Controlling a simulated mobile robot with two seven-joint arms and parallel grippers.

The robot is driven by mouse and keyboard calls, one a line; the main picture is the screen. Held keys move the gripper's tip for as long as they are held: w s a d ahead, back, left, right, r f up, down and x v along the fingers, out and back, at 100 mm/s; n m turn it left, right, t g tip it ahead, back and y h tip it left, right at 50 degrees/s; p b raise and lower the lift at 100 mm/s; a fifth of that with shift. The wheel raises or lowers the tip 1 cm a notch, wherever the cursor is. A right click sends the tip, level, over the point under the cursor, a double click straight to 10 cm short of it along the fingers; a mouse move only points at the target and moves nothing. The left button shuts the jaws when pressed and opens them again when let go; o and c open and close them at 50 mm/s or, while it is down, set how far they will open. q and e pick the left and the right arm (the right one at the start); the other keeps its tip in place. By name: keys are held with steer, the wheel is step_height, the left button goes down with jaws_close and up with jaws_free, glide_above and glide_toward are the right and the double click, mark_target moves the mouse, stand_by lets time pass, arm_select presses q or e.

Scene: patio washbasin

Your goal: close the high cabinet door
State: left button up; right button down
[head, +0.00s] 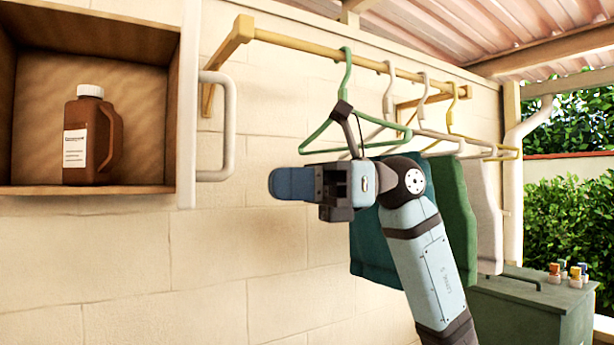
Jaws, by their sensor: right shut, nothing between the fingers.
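The high cabinet (90,190) is at the upper left on the wall, with its inside open to view. Its white door (188,100) stands open at the cabinet's right side and shows nearly edge-on. A pale bar handle (230,125) sticks out to the right from the door. My right gripper (284,184) is shut and empty, pointing left. In the picture it is to the right of and below the handle, apart from it. My left gripper is not in view.
A brown jug (90,135) with a white cap stands inside the cabinet. A yellow rail (320,50) carries several hangers, including a green one (345,100) close behind my right gripper. Cloths hang behind my arm. A green box (530,305) is at lower right. The wall below the cabinet is bare.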

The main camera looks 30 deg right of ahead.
arm_select(q)
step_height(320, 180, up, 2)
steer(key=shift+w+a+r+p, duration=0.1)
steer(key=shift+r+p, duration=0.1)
steer(key=shift+p, duration=0.8)
arm_select(e)
steer(key=w+a, duration=0.1)
steer(key=a, duration=0.7)
steer(key=shift+a, duration=0.15)
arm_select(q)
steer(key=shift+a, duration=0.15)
arm_select(e)
steer(key=shift+a, duration=0.1)
